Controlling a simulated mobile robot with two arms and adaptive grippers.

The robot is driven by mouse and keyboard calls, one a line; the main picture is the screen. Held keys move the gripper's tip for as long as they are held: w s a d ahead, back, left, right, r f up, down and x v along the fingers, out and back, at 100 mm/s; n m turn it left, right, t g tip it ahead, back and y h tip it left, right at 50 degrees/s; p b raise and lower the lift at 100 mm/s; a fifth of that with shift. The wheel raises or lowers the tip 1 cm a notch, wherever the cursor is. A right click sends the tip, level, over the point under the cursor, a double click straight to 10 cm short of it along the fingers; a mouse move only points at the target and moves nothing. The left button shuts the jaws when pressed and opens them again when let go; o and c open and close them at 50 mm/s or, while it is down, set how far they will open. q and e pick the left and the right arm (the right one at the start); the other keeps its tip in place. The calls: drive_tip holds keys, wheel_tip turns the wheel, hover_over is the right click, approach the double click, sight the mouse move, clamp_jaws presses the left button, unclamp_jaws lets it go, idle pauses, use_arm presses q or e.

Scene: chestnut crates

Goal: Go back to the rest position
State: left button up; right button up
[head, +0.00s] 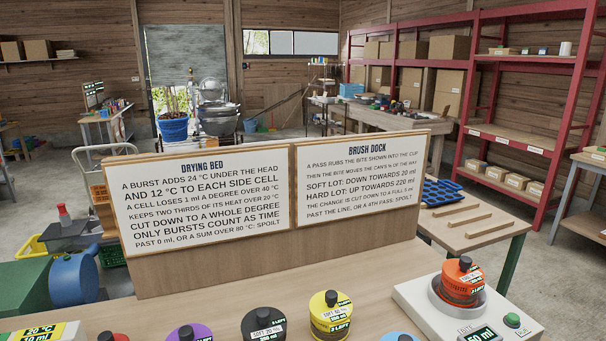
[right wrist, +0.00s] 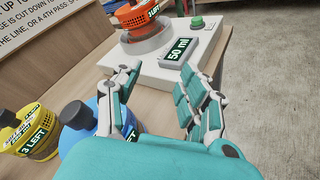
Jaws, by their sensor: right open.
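My right gripper (right wrist: 160,92) shows in the right wrist view, open and empty. Its spread teal-padded fingers point toward the white brush dock (right wrist: 190,72), in front of its "50 ml" display (right wrist: 180,54). An orange can (right wrist: 146,17) sits in the dock's round cup, apart from the fingers. A blue can (right wrist: 84,108) and a yellow can (right wrist: 20,135) stand left of the gripper. In the head view the orange can (head: 462,279) is upright on the dock (head: 412,292). Neither gripper shows in the head view, and my left gripper is in no view.
A row of cans lines the near bench edge, among them a yellow can (head: 331,315), a black can (head: 264,325) and a purple can (head: 188,333). A two-panel sign (head: 205,200) stands behind them. A low table (head: 465,238) with a blue tray (head: 440,190) lies beyond, right.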

drive_tip(key=s+a+f+m+g+y, duration=0.3)
drive_tip(key=s+a+f+m, duration=0.1)
drive_tip(key=s+m, duration=0.35)
drive_tip(key=s+a+f+m+g+y, duration=0.3)
drive_tip(key=s+m, duration=0.3)
drive_tip(key=s, duration=0.3)
drive_tip(key=s+a+f+m+g+y, duration=0.2)
drive_tip(key=s+a+f+m+g, duration=0.15)
drive_tip(key=s+m, duration=0.45)
wheel_tip(320, 180, down, 25)
drive_tip(key=s+a+n, duration=0.1)
drive_tip(key=s, duration=0.1)
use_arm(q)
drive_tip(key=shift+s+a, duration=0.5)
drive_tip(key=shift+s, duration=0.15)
use_arm(e)
drive_tip(key=s+d+f+g, duration=0.2)
drive_tip(key=s+d+f, duration=0.1)
drive_tip(key=s+f, duration=1.4)
drive_tip(key=shift+s+f, duration=0.4)
drive_tip(key=shift+f, duration=0.05)
